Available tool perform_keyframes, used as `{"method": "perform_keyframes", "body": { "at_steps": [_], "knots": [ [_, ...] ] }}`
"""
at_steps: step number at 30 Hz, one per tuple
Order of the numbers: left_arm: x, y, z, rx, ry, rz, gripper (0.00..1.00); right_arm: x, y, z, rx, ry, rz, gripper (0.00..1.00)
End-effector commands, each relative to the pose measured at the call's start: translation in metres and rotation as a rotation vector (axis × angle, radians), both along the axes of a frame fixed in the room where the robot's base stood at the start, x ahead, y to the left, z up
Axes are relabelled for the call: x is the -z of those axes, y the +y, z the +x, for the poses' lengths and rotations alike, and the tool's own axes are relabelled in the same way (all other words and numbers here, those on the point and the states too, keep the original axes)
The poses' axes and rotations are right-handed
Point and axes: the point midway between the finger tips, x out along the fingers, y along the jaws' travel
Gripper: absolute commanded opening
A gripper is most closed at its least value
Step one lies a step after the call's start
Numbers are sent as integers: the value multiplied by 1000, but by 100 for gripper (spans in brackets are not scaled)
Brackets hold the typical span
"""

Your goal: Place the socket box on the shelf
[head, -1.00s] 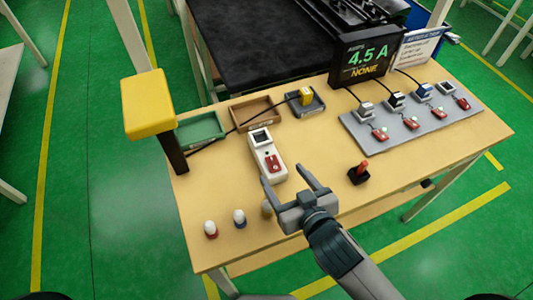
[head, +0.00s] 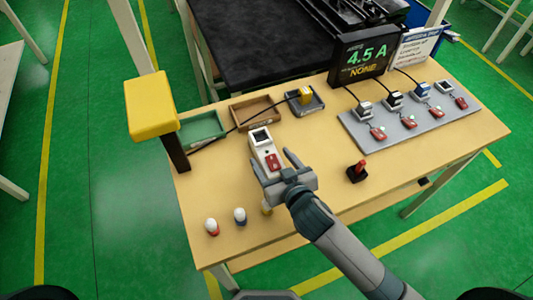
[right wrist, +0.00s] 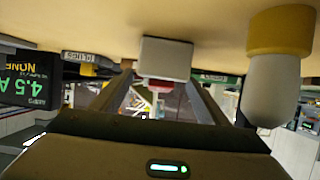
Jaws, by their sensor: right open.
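The socket box (head: 265,148) is white with a dark socket at its far end and a red switch at its near end. It lies on the table and also shows in the right wrist view (right wrist: 165,58). My right gripper (head: 273,162) is open, with its fingers at the two sides of the box's near end; I cannot tell whether they touch it. In the right wrist view the box lies between and beyond the fingers. No plain shelf board shows; a yellow block (head: 151,105) tops a dark post at the table's left edge. My left gripper is out of view.
Small capped pegs (head: 240,216) stand near the front edge, one close beside my right gripper. Green (head: 203,127) and brown trays lie behind the box, with a cable across them. A red-handled switch (head: 358,171) and a grey socket panel (head: 415,122) are to the right.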

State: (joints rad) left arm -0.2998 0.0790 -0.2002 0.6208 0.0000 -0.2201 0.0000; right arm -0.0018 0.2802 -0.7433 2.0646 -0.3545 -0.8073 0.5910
Motion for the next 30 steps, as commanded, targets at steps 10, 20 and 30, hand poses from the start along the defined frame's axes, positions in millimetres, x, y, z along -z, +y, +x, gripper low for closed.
{"method": "perform_keyframes", "body": {
  "at_steps": [10, 20, 30],
  "knots": [
    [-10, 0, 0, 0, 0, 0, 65, 12, 12, 30, 2, 1, -1, 69],
    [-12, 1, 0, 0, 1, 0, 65, 19, 17, 42, 0, 0, 0, 69],
    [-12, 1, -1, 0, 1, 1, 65, 19, 17, 42, 0, 0, 0, 69]
  ]
}}
